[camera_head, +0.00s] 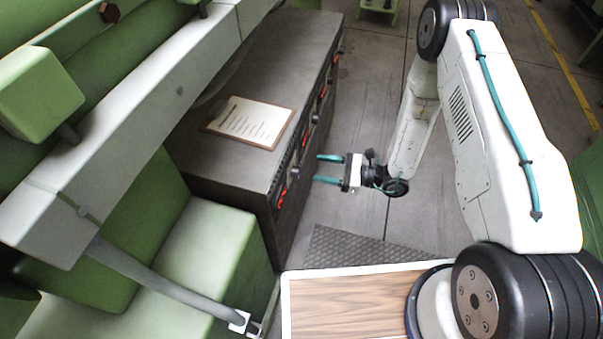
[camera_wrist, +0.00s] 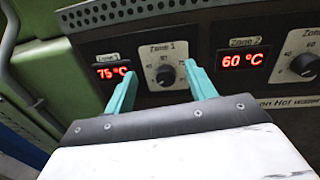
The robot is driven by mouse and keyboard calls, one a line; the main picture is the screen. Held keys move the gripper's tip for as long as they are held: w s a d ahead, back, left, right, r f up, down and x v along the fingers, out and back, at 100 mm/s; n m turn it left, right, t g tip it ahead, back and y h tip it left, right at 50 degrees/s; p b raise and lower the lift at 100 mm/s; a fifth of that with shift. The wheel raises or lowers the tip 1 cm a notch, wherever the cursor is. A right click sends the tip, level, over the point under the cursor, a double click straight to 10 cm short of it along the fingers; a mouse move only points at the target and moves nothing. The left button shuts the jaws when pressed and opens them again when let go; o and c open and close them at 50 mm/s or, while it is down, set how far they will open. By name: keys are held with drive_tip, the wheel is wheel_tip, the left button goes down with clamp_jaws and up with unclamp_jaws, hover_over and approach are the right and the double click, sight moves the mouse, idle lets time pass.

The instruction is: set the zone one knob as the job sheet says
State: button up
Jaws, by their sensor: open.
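The zone one knob (camera_wrist: 165,75) is a dark round knob on a pale dial plate labelled Zone 1. Left of it, a red display (camera_wrist: 112,72) reads 75 °C. My gripper (camera_wrist: 160,69) is open, with one teal finger on each side of the knob in the wrist view. In the head view my gripper (camera_head: 319,169) is in front of the cabinet's control face, with a visible gap to it. The knob's exact pointer angle is too small to read. The job sheet (camera_head: 250,121) lies on a brown clipboard on the cabinet top; its text is not legible.
The dark cabinet (camera_head: 225,170) carries a row of controls. To the right, the zone two display (camera_wrist: 242,61) reads 60 °C beside the zone two knob (camera_wrist: 304,65). Green machine parts (camera_head: 210,245) stand at the left. The floor (camera_head: 370,100) right of the cabinet is clear.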

drive_tip(key=m+t, duration=0.1)
drive_tip(key=m, duration=0.1)
approach(296, 172)
drive_tip(key=f, duration=0.1)
drive_tip(key=x, duration=0.8)
drive_tip(key=shift+w+a+f+t+h, duration=0.15)
drive_tip(key=shift+w+f+t+h, duration=0.15)
drive_tip(key=shift+w+t, duration=0.15)
drive_tip(key=c, duration=1)
